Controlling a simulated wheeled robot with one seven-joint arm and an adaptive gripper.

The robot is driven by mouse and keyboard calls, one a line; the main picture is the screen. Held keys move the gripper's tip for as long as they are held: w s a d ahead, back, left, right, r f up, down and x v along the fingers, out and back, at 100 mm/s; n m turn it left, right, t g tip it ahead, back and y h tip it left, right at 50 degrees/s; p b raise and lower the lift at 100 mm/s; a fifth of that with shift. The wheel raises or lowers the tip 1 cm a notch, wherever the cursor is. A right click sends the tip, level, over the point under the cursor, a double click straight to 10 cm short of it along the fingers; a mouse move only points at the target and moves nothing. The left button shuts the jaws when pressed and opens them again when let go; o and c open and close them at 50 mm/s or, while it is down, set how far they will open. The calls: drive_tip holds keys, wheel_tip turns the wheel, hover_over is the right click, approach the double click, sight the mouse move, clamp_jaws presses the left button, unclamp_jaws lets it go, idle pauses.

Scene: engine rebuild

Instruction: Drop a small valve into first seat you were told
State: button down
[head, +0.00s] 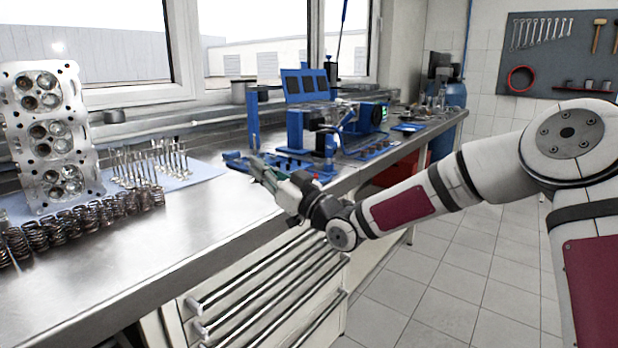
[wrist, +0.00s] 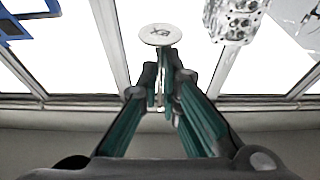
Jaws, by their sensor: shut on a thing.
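My gripper (head: 262,170) is over the bench near its front edge, right of the valves and the cylinder head. In the wrist view my gripper (wrist: 163,88) is shut on the stem of a valve (wrist: 161,35), whose round pale head faces the camera beyond the fingertips. The held valve is too small to make out in the head view. The cylinder head (head: 52,176) stands propped up at the far left, with its chambers and round valve seats facing out. It also shows in the wrist view (wrist: 235,20). Several loose valves (head: 148,165) stand in rows beside it.
A row of coil springs (head: 85,218) lies in front of the cylinder head. A blue mat (head: 203,172) lies under the valves. Blue bench equipment (head: 305,125) stands behind and right of my gripper. The steel bench top (head: 180,240) between gripper and springs is clear.

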drive_tip(key=shift+r, duration=0.35)
drive_tip(key=s+d+r+p, duration=0.6)
drive_tip(key=d+r+p, duration=0.2)
drive_tip(key=r+p, duration=0.1)
idle(0.7)
drive_tip(key=m+h+p, duration=0.1)
drive_tip(key=m+p, duration=0.3)
drive_tip(key=m, duration=0.1)
drive_tip(key=m+t+h+p, duration=0.1)
drive_tip(key=m+h+p, duration=0.1)
drive_tip(key=m, duration=0.3)
drive_tip(key=m+t+h+p, duration=0.1)
drive_tip(key=m+h+p, duration=0.1)
drive_tip(key=m+p, duration=0.3)
drive_tip(key=shift+s+m+p, duration=0.1)
drive_tip(key=shift+m+p, duration=0.2)
drive_tip(key=shift+m, duration=0.1)
